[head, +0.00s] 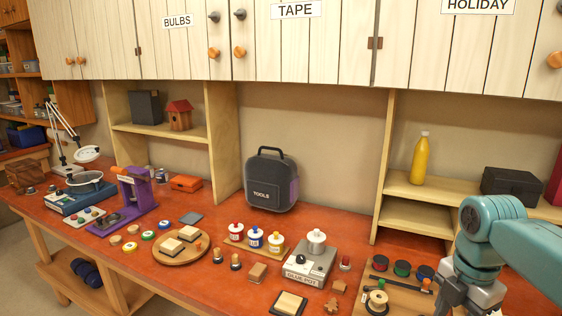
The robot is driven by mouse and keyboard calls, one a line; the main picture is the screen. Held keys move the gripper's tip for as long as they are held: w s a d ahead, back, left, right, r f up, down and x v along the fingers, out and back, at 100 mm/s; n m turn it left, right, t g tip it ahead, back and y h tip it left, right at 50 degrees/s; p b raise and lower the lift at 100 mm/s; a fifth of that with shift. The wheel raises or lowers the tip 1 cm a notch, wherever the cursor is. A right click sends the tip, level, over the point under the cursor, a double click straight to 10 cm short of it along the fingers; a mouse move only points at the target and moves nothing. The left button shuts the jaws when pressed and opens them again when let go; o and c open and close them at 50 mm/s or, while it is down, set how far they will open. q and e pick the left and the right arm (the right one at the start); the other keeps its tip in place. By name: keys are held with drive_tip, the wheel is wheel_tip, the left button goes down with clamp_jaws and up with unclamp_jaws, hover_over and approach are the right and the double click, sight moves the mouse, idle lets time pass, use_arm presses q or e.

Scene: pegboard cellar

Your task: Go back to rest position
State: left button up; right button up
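My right arm comes in from the right edge, teal with a grey wrist. The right gripper (452,298) points down over the right part of the red-brown workbench (345,235), beside a wooden tray (400,302) of spools. Its fingertips are small and run to the bottom edge, so I cannot tell whether it is open or shut, or whether it holds anything. My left arm and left gripper are not in view.
A grey glue pot (309,262), a board of paint jars (252,240), a round wooden board (181,247) and a purple press (135,195) stand on the bench. A tools case (271,182) is behind. Cabinets (300,45) hang above.

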drive_tip(key=w+a+f+m+y, duration=0.1)
drive_tip(key=a+f+m, duration=0.35)
drive_tip(key=f, duration=0.75)
drive_tip(key=a+f+m+y, duration=0.1)
drive_tip(key=a+f+m, duration=0.2)
drive_tip(key=a+f, duration=0.55)
drive_tip(key=s+a+f+m+y, duration=0.1)
drive_tip(key=s+a+f+m, duration=0.2)
drive_tip(key=s+f+m, duration=0.5)
drive_tip(key=s+a+f+m+y, duration=0.1)
drive_tip(key=s+a+f+m, duration=0.2)
drive_tip(key=s+f+m, duration=0.5)
drive_tip(key=s+f, duration=0.3)
drive_tip(key=f, duration=0.1)
drive_tip(key=shift+a, duration=0.2)
